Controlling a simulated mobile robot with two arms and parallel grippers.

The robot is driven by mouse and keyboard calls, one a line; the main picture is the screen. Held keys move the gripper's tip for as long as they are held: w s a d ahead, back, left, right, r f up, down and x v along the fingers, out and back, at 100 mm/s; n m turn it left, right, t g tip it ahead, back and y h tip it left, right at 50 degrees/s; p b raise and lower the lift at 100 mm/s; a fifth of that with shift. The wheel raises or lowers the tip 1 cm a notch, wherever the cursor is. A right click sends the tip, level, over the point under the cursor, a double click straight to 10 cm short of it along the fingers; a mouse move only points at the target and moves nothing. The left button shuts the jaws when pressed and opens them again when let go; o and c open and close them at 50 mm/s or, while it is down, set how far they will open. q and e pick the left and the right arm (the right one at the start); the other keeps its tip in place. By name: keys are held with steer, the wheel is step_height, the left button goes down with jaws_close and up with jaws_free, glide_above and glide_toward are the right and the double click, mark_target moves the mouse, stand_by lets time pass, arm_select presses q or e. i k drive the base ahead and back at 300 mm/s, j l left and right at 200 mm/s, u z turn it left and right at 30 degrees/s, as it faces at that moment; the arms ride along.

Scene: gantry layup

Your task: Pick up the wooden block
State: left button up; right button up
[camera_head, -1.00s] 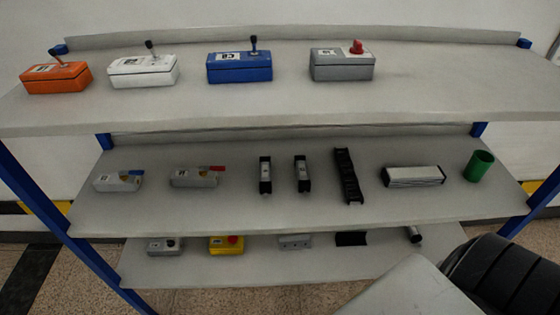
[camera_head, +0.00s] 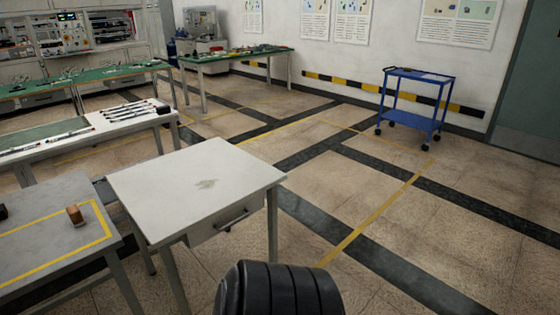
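A small brown wooden block (camera_head: 74,215) stands on a grey table (camera_head: 50,195) at the lower left of the head view. It sits inside a yellow taped outline, near the outline's right side. Neither of my grippers shows in this view. A black ribbed part, likely of my own arm, shows at the bottom centre, well to the right of the block.
A white table with a drawer (camera_head: 195,185) stands right of the grey table. A dark object (camera_head: 2,211) is cut off at the left edge. A blue cart (camera_head: 415,105) stands at the back right. The floor (camera_head: 400,240) between is clear.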

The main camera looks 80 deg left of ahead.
mark_target(76, 219)
steer(key=u, duration=4.15)
